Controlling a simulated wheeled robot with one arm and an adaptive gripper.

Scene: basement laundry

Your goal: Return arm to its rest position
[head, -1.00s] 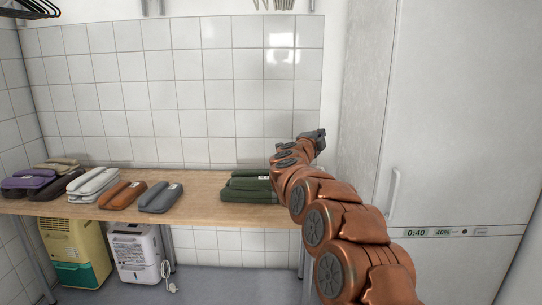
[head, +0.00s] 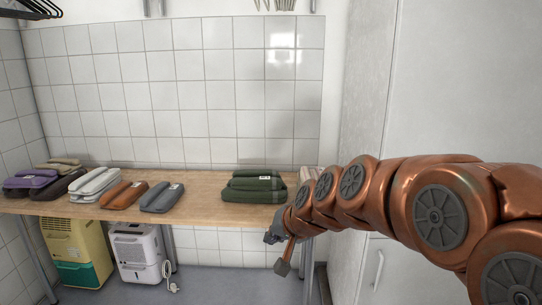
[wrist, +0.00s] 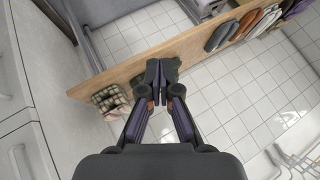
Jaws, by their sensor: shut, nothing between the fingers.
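My gripper (head: 279,252) hangs in front of the right part of the wooden table (head: 205,190), near its front edge in the head view. In the wrist view my gripper (wrist: 161,75) has its fingertips together with nothing between them. My copper arm reaches in from the right side of the head view.
A stack of folded dark green cloths (head: 253,186) lies on the table. Grey (head: 162,197), orange-brown (head: 124,195) and white (head: 95,184) folded cloths lie further left. A checked item (wrist: 108,97) shows in the wrist view. A tall white cabinet (head: 450,80) stands at right. A dehumidifier (head: 137,252) stands under the table.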

